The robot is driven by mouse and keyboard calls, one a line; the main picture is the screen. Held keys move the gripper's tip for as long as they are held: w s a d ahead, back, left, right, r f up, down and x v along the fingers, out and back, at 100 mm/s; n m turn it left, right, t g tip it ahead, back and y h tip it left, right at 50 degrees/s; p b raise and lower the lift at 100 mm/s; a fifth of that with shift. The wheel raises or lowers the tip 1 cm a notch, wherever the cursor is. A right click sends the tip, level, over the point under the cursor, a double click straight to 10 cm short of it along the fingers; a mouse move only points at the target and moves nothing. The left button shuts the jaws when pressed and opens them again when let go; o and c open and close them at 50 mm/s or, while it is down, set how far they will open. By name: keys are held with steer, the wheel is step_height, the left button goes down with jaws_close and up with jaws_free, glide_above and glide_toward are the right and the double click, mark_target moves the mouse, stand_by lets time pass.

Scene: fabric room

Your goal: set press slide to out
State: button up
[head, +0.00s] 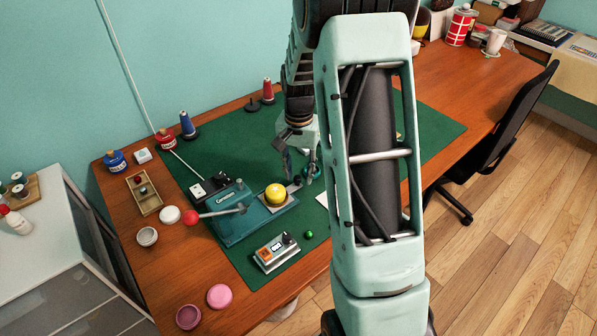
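The press is a teal machine (240,217) on the green mat, with a lever ending in a red ball (191,217). At its right end a pale metal slide plate (281,207) carries a round yellow piece (275,194). A small knob (296,184) shows at the slide's right end. My gripper (301,174) points down just beyond that end, close to the knob. Its fingers look apart, with no object seen between them. Whether a finger touches the knob or slide cannot be told. My arm hides part of the mat to the right.
A grey device with an orange display (276,252) and a green ball (308,235) lie in front of the press. A black-and-white switch box (209,189) stands behind it. Blue and red spools (187,125) stand at the back. Pink round tins (219,296) lie at the front left.

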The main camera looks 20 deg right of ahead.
step_height(320, 180, up, 12)
stand_by(0.6)
